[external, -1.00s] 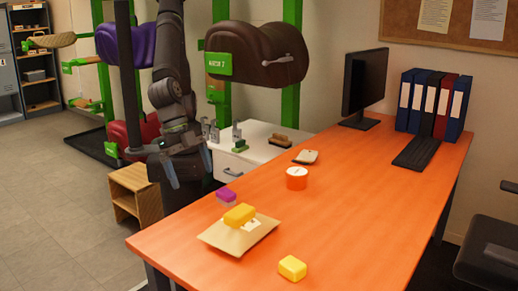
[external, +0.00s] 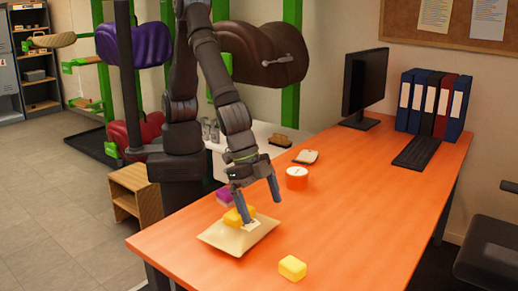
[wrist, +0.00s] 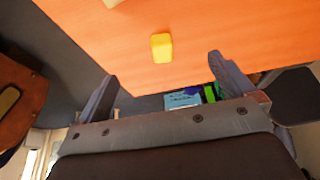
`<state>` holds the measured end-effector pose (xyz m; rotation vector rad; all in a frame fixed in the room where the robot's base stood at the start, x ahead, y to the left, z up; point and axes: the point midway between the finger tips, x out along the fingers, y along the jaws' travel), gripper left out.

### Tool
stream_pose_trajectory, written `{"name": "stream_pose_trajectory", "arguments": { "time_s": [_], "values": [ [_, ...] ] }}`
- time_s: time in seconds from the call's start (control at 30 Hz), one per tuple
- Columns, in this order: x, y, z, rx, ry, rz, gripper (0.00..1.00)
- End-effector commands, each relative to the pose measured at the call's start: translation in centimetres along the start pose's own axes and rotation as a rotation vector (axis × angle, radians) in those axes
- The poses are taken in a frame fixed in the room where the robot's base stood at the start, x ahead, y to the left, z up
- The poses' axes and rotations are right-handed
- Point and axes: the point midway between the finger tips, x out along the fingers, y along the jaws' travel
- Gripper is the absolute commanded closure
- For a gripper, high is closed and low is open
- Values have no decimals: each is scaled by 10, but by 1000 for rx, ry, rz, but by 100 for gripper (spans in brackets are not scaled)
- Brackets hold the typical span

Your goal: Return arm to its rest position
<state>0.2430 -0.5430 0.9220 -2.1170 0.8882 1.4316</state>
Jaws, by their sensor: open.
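My gripper (external: 263,207) is open and empty, pointing down over the orange table (external: 370,215), with its fingers just above and to the right of the padded envelope (external: 217,240). A golden yellow block (external: 234,218) rests on the envelope, partly hidden by the left finger. In the wrist view my gripper (wrist: 163,68) shows its two fingers well apart, with nothing between them. A lighter yellow block (external: 292,268) lies alone near the table's front edge; a yellow block also shows beyond the fingers in the wrist view (wrist: 162,47).
A purple block (external: 224,195) and an orange-and-white tub (external: 297,178) stand close to the gripper. A monitor (external: 365,85), keyboard (external: 418,150) and binders (external: 433,105) are at the back. The table's right half is mostly clear. A wooden stool (external: 135,195) stands left.

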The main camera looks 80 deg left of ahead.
Motion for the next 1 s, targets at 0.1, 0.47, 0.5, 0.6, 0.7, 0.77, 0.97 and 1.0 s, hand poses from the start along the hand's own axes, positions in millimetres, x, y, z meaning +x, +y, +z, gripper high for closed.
{"name": "stream_pose_trajectory", "arguments": {
  "time_s": [0.1, 0.47, 0.5, 0.6, 0.7, 0.77, 0.97, 1.0],
  "values": [
    [15, -12, -17, -2, 2, -1, 1],
    [42, -37, -48, 2, 9, 0, 1],
    [43, -38, -50, 2, 10, 0, 1],
    [44, -40, -52, 3, 11, 1, 1],
    [45, -40, -53, 4, 11, 1, 1],
    [45, -40, -53, 4, 11, 1, 1],
    [45, -40, -52, 3, 11, 1, 1],
    [45, -40, -52, 4, 11, 1, 1]
  ]
}}
